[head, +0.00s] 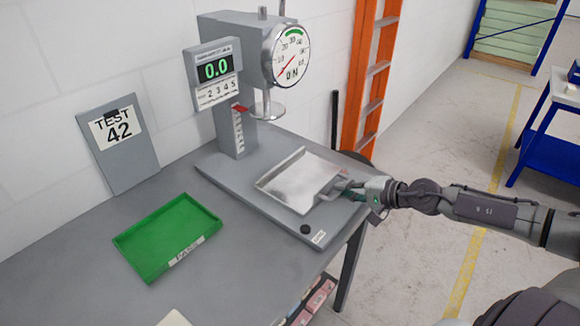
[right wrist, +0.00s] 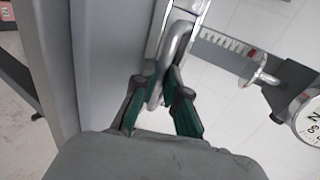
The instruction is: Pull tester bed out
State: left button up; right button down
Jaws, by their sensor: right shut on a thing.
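The tester (head: 238,125) stands against the wall, with a round dial, a display reading 0.0 and a round press plate (head: 267,110) on its column. Its bed (head: 300,181), a shallow light-grey tray, sits on the tester's base, in front of the column and the press plate. My right gripper (head: 340,188) is at the bed's right side, shut on the bed's handle. In the right wrist view the green-padded fingers (right wrist: 162,98) close around the metal loop handle (right wrist: 176,50). The press plate (right wrist: 266,76) also shows there. My left gripper is not in view.
A green tray (head: 168,236) labelled PASS lies on the table (head: 235,285) left of the tester. A clipboard marked TEST 42 (head: 118,140) leans on the wall. An orange ladder (head: 374,80) stands behind the tester. A blue cart (head: 550,150) is at the far right; floor between is open.

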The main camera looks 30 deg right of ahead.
jog(key=shift+s+d+p, duration=0.15)
jog(key=shift+s+p, duration=0.5)
jog(key=shift+p, duration=0.05)
jog(key=shift+s+d+p, duration=0.35)
jog(key=shift+s+p, duration=0.35)
jog(key=shift+s, duration=0.05)
jog(key=shift+s+d+p, duration=0.15)
jog(key=shift+s+d, duration=0.1)
jog(key=shift+s, duration=0.25)
jog(key=shift+s+d+p, duration=0.15)
jog(key=shift+s+d, duration=0.05)
jog(key=shift+s, duration=0.3)
jog(key=c, duration=1)
grip_release()
jog(key=shift+c, duration=0.2)
jog(key=p+v, duration=0.1)
jog(key=v, duration=0.2)
jog(key=p+v, duration=0.2)
jog(key=shift+s+r, duration=0.2)
jog(key=shift+r, duration=0.2)
